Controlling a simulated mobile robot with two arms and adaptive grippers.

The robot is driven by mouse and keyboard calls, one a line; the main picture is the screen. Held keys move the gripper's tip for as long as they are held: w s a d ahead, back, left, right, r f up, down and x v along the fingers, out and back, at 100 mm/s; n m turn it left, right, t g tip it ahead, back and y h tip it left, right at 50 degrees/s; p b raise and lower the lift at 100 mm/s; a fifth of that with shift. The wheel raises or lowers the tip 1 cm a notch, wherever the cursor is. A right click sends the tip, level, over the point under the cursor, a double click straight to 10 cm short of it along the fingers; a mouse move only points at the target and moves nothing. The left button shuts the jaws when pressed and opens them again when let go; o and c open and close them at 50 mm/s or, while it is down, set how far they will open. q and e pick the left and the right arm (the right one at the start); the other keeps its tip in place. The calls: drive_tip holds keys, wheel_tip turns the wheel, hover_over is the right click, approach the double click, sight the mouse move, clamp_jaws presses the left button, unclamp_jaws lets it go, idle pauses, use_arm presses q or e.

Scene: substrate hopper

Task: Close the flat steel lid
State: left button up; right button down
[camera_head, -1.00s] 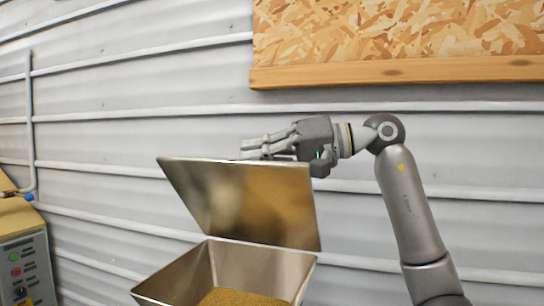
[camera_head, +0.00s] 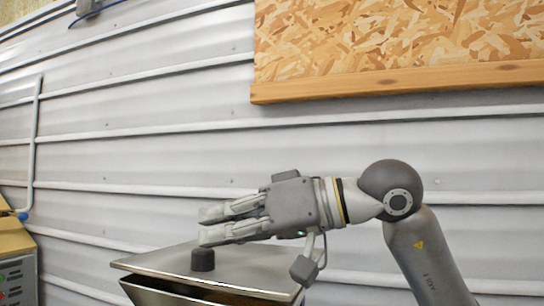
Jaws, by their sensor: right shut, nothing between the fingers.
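The flat steel lid (camera_head: 268,265) lies low over the hopper (camera_head: 165,295) at the bottom of the head view, nearly level. A dark gap shows between its front edge and the hopper rim, so it is slightly raised there. A black knob (camera_head: 202,260) stands on the lid's top. My right gripper (camera_head: 203,226) is shut and empty, its fingers pointing left just above the lid near the knob. I cannot tell whether the fingers touch the lid. The hopper's lower part is cut off by the frame. My left gripper is not in view.
A corrugated grey metal wall (camera_head: 130,160) stands behind the hopper. A chipboard panel with a wooden edge (camera_head: 400,80) hangs at the upper right. A control box with buttons (camera_head: 18,275) stands at the far left. The space left of the hopper looks clear.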

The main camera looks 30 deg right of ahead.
drive_tip(key=shift+s+a+f+b, duration=0.1)
drive_tip(key=shift+f+b, duration=0.15)
drive_tip(key=shift+f, duration=0.25)
drive_tip(key=shift+s+a+f+b, duration=0.1)
drive_tip(key=shift+f+b, duration=0.1)
drive_tip(key=shift+f, duration=0.3)
drive_tip(key=shift+f, duration=0.1)
drive_tip(key=v, duration=1.2)
drive_tip(key=shift+r, duration=0.25)
drive_tip(key=shift+d, duration=0.1)
